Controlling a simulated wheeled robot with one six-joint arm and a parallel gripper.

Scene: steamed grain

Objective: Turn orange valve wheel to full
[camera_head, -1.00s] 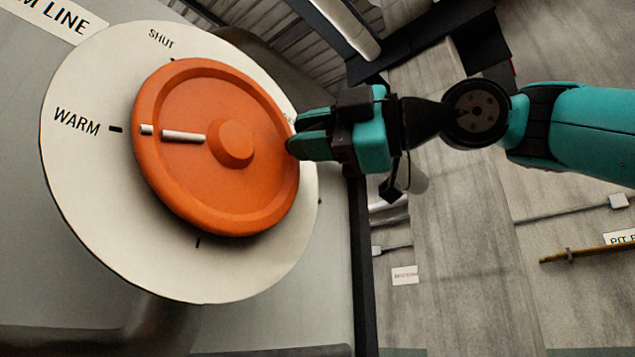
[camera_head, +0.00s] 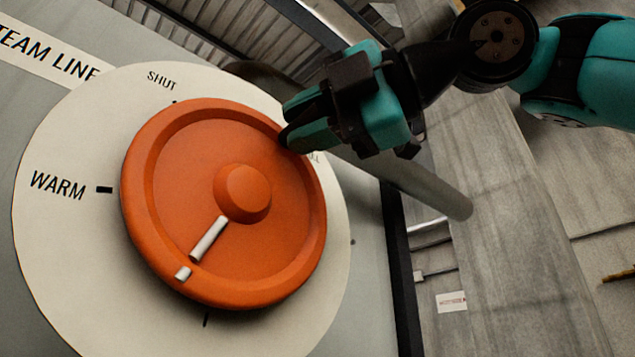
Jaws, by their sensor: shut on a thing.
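The orange valve wheel (camera_head: 165,210) sits in front of a round white dial plate (camera_head: 50,250). Its white pointer line (camera_head: 208,240) runs from the hub toward the lower left, between the WARM mark (camera_head: 104,190) and the tick at the bottom (camera_head: 206,320). The word SHUT (camera_head: 161,81) is at the top of the plate. Another label at the upper right is mostly hidden behind my gripper. My gripper (camera_head: 288,138) is shut on the wheel's rim at the upper right. Its fingertips partly hide that rim.
A STEAM LINE sign (camera_head: 45,52) is at the upper left. A grey pipe (camera_head: 420,190) passes behind my gripper. A dark panel edge (camera_head: 398,270) stands right of the dial, with a concrete wall (camera_head: 510,240) beyond it.

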